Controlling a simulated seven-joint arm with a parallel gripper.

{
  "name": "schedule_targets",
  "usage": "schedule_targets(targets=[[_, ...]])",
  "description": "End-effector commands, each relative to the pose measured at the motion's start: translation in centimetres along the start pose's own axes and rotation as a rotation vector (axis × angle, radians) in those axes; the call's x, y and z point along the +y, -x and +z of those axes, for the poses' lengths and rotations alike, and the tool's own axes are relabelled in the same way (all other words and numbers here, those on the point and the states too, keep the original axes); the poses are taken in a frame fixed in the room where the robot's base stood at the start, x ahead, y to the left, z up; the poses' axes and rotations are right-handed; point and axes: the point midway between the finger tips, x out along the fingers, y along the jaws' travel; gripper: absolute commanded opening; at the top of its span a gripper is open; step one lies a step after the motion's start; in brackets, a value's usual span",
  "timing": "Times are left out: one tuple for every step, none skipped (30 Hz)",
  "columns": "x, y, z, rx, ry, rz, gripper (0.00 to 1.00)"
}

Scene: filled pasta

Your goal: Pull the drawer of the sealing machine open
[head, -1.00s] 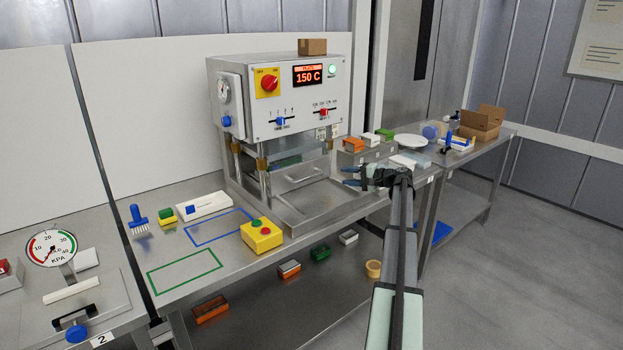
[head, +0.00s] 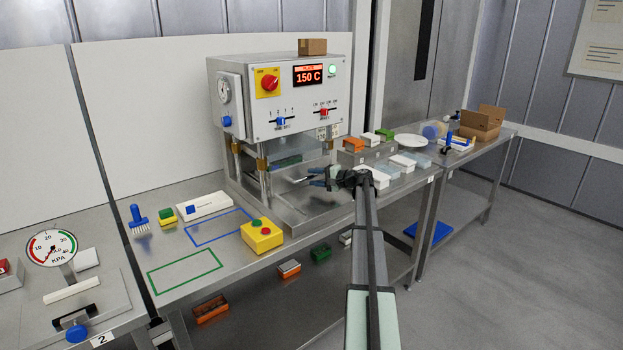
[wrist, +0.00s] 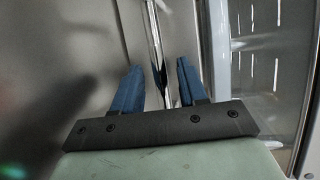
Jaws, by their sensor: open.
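The sealing machine (head: 285,100) stands on the steel bench, its display reading 150 C. Its drawer (head: 285,190) sits low, under the press area, and looks shut; my gripper partly covers its front. In the wrist view, a shiny metal bar (wrist: 155,45), which looks like the drawer handle, runs lengthwise between the two spread fingers of my gripper (wrist: 158,72). I see gaps on both sides of the bar, and cannot tell how deep it sits between them.
A yellow button box (head: 261,235) stands on the bench left of the drawer. White-lidded trays (head: 390,170) lie close right of my gripper, with a metal block (head: 362,155) bearing small coloured packs behind. The floor in front of the bench is clear.

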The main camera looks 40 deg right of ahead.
Motion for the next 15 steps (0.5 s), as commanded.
schedule_targets(targets=[[0.0,-0.6,-0.1,-0.001,0.000,0.000,0.42],[0.0,-0.8,-0.1,-0.001,0.000,0.000,0.42],[0.0,-1.1,-0.1,-0.001,0.000,0.000,0.42],[0.0,-1.3,-0.1,-0.001,0.000,0.000,0.42],[0.0,-1.4,-0.1,0.000,0.000,0.000,0.42],[0.0,-1.6,-0.1,0.000,0.000,0.000,0.42],[0.0,-1.7,0.0,0.000,0.000,0.000,0.42],[0.0,-1.8,0.0,0.000,0.000,0.000,0.42],[0.0,-1.9,0.0,0.000,0.000,0.000,0.42],[0.0,-1.9,0.0,0.000,0.000,0.000,0.42],[0.0,-1.9,0.0,0.000,0.000,0.000,0.42],[0.0,-1.9,0.0,0.000,0.000,0.000,0.42],[0.0,-1.9,0.0,0.000,0.000,0.000,0.42],[0.0,-1.9,0.0,0.000,0.000,0.000,0.42],[0.0,-1.9,0.0,0.000,0.000,0.000,0.42]])
